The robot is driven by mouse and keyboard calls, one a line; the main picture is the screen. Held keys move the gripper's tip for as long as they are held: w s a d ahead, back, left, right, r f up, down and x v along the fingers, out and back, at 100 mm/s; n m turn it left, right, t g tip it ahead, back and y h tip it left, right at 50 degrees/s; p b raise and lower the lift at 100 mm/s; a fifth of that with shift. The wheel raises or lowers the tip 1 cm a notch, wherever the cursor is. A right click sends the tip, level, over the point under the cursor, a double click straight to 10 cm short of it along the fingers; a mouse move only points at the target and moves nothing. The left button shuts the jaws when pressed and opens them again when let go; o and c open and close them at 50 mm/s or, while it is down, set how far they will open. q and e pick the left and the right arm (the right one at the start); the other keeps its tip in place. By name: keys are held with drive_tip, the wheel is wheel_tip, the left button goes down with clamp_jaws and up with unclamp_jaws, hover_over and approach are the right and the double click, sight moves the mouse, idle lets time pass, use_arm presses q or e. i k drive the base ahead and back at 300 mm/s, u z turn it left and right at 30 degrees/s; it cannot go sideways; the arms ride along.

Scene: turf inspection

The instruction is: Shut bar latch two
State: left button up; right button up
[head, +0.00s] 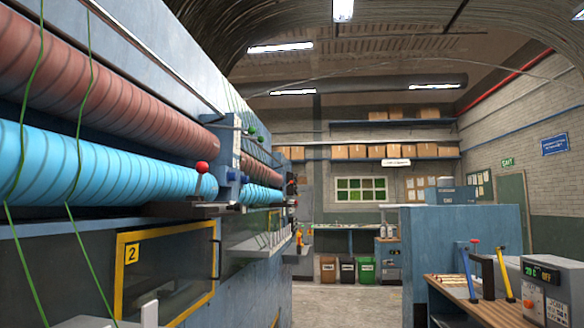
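A yellow-framed dark window panel (165,262) with a yellow label "2" (132,254) is set in the blue machine side at the lower left. A thin dark upright bar (217,258) shows at the panel's right edge. It looks like a handle or latch, but I cannot tell whether it is shut. Pale shapes (149,313) at the bottom edge, in front of the panel's lower left, look like part of my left gripper. They are cut off by the frame, so its opening is unclear. My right gripper is not in view.
Red and blue rollers (100,165) run above the panel, with green strands hanging in front. A red-knobbed lever (202,168) stands above the panel's right end. A wooden bench (470,290) with tools and a control box (550,290) is at right. The floor (345,303) between is clear.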

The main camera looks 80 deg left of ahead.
sight(202, 168)
drive_tip(key=z, duration=0.3)
drive_tip(key=i, duration=0.85)
drive_tip(key=u, duration=3.3)
